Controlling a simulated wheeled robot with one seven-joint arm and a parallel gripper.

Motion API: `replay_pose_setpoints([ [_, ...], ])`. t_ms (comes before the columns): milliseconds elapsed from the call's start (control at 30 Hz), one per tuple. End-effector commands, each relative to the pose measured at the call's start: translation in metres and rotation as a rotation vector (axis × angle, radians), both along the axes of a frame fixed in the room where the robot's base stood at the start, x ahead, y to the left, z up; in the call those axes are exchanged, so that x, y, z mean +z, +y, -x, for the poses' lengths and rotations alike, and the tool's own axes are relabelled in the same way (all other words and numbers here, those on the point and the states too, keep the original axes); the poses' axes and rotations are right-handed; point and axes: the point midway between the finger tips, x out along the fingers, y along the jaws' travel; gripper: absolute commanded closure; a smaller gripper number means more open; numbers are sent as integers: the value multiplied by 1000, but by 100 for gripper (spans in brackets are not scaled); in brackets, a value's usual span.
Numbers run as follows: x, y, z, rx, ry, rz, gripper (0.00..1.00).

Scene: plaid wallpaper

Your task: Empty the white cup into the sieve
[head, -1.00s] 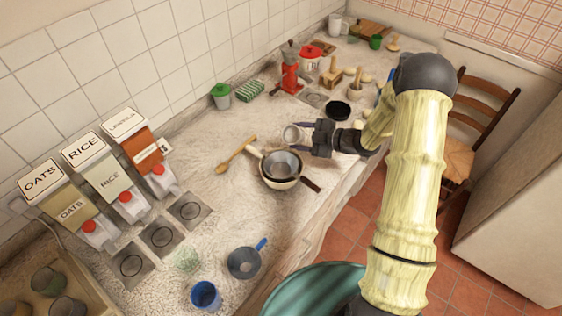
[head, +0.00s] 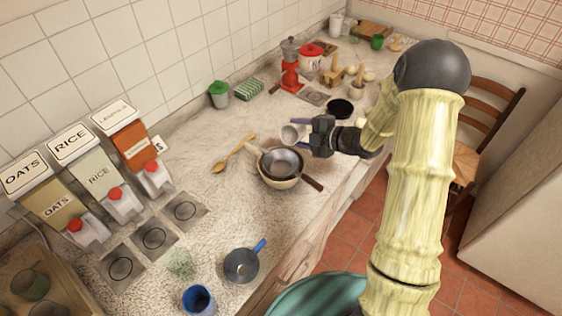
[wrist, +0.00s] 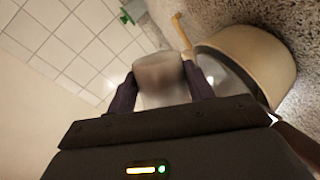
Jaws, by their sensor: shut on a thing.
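My gripper (head: 308,137) is shut on the white cup (head: 291,133) and holds it above the counter, just behind the cream pot (head: 273,182). The cup looks tilted in the head view. In the wrist view the cup (wrist: 160,78) sits between the two dark fingers; its contents cannot be made out. The grey sieve (head: 283,162) rests on the cream pot, close in front of the cup. In the wrist view the pot (wrist: 262,58) is to the right of the cup, with the sieve partly hidden inside its rim.
A wooden spoon (head: 232,155) lies left of the pot. A dark bowl (head: 340,108) stands behind my gripper. A grey pan with a blue handle (head: 241,266) and a blue cup (head: 198,300) are at the front. Food dispensers (head: 100,180) stand at the left. The counter between is clear.

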Motion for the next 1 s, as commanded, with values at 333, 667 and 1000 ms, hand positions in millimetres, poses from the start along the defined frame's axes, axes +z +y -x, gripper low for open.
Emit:
replay_pose_setpoints([
  [333, -12, 5, 7, 1, -143, 92, 74],
  [667, -3, 9, 13, -1, -197, 128, 74],
  [1000, -3, 11, 17, -1, -229, 150, 74],
])
